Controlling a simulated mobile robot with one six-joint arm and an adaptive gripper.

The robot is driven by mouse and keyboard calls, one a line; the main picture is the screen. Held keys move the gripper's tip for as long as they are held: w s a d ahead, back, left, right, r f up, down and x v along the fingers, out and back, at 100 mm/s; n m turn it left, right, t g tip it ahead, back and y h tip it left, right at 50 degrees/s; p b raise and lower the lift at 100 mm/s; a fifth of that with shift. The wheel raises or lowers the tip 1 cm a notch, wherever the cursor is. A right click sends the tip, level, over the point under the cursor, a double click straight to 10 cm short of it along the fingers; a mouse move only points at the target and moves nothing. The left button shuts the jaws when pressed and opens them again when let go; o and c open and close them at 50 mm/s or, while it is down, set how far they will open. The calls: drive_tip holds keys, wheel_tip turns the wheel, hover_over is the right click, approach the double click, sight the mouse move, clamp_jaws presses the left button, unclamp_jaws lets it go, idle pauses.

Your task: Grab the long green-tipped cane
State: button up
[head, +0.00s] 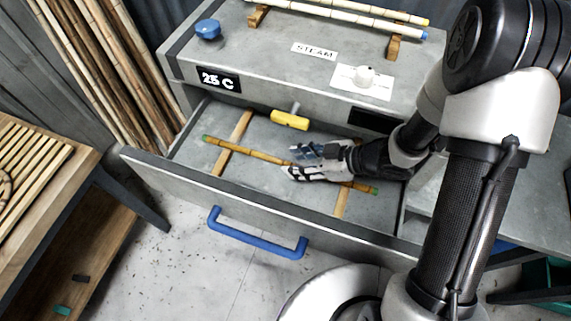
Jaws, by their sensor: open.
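The long green-tipped cane (245,153) lies in the open drawer (200,182), resting across two wooden strips. Its left green tip (206,138) and right green tip (374,190) both show. My gripper (290,164) is open over the middle of the cane, with its fingers pointing left. One finger appears on the far side of the cane and one on the near side. The gripper hides part of the cane's middle, and I cannot tell whether the fingers touch it.
The blue drawer handle (256,240) faces front. A slatted bench (40,165) stands left.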

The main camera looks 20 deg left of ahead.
drive_tip(key=shift+x, duration=0.95)
drive_tip(key=shift+c, duration=0.2)
clamp_jaws()
